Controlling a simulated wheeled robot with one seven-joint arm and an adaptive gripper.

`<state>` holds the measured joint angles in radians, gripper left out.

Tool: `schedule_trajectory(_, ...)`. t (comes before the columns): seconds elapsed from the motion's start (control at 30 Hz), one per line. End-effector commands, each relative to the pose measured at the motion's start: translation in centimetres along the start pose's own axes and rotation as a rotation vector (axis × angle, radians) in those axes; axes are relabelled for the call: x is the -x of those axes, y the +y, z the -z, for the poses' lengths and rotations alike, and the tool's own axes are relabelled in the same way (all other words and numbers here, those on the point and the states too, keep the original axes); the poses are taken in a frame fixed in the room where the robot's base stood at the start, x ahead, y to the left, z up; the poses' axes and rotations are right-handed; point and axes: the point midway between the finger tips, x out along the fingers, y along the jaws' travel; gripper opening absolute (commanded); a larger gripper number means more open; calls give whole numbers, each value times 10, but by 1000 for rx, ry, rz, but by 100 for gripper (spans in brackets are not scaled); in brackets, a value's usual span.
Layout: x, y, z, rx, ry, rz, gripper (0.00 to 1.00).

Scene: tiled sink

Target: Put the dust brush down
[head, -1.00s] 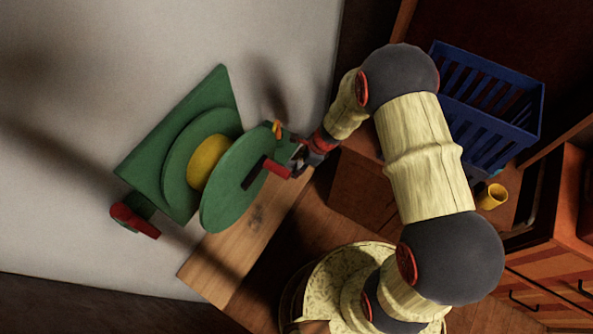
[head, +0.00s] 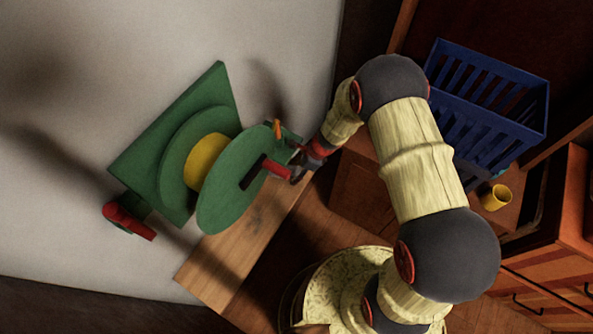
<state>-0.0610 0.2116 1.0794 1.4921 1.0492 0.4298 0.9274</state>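I cannot make out a dust brush for certain in the head view. My gripper (head: 298,164) is small and dark, at the end of my arm, by the right edge of a green disc (head: 228,200). A short red bar (head: 276,171) shows at the gripper, in front of the disc; I cannot tell whether it is part of the gripper or a separate thing. A small orange piece (head: 277,128) shows just above, at the disc's upper edge. The fingers are too small and dark to tell whether they are open or shut on something.
The green reel-like fixture has a square plate (head: 150,160), a yellow hub (head: 206,160) and a red handle (head: 128,222), against a pale wall (head: 90,60). A wooden board (head: 215,268) lies below. A blue basket (head: 500,100) and a yellow cup (head: 496,197) stand at right.

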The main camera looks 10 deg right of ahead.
Motion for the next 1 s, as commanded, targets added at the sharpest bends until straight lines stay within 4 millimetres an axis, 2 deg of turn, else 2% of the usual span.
schedule_trajectory(0.3,0,0,0,0,0,0,57)
schedule_trajectory(0.43,6,0,-2,0,0,1,57)
schedule_trajectory(0.57,27,-1,-2,0,0,2,57)
schedule_trajectory(0.9,96,-1,-2,-1,0,3,57)
schedule_trajectory(1.0,109,0,-2,0,-1,0,57)
